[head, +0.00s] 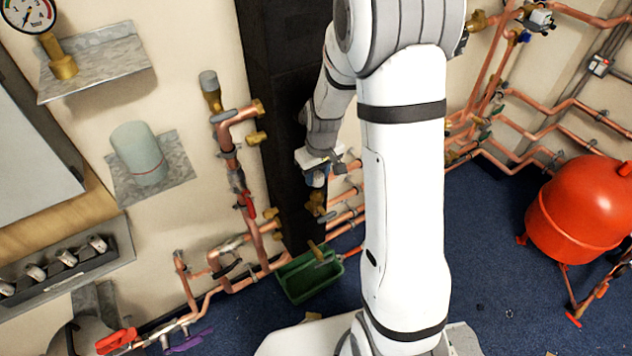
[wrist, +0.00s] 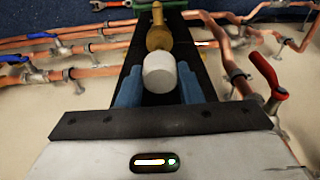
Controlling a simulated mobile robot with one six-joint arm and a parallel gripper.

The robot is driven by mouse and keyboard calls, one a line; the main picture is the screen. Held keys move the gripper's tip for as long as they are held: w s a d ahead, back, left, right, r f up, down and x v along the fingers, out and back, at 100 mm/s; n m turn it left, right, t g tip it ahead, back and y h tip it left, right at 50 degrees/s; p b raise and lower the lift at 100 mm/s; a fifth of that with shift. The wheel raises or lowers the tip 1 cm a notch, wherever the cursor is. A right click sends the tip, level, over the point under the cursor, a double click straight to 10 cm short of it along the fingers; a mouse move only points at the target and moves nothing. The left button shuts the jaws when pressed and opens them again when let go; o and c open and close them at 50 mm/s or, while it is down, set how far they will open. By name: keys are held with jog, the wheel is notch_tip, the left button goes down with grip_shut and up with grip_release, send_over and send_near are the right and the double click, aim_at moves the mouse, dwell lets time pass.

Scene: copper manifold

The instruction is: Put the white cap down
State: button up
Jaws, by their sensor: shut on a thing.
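The white cap (wrist: 160,73) sits between the two blue fingers of my gripper (wrist: 158,88) in the wrist view. The gripper is shut on it. A brass fitting (wrist: 158,38) shows just past the cap, in line with it; I cannot tell whether they touch. In the head view my gripper (head: 317,178) is in front of the dark column, above the brass valves and pipes. It is small there, and I cannot make out the cap clearly.
Copper pipes (head: 237,180) run up the wall left of my gripper. A green bin (head: 310,282) stands on the blue floor below. A shelf with a grey-green cylinder (head: 138,153) is on the left wall. A red tank (head: 580,215) stands at right, with open floor before it.

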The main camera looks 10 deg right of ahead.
aim_at(316, 191)
notch_tip(316, 191, down, 3)
jog(key=shift+s+f, duration=0.1)
jog(key=shift+f, duration=0.05)
jog(key=shift+w+f, duration=0.3)
jog(key=shift+f, duration=0.05)
jog(key=shift+f+b, duration=0.4)
jog(key=shift+b, duration=0.05)
jog(key=o, duration=1)
jog(key=shift+r, duration=0.1)
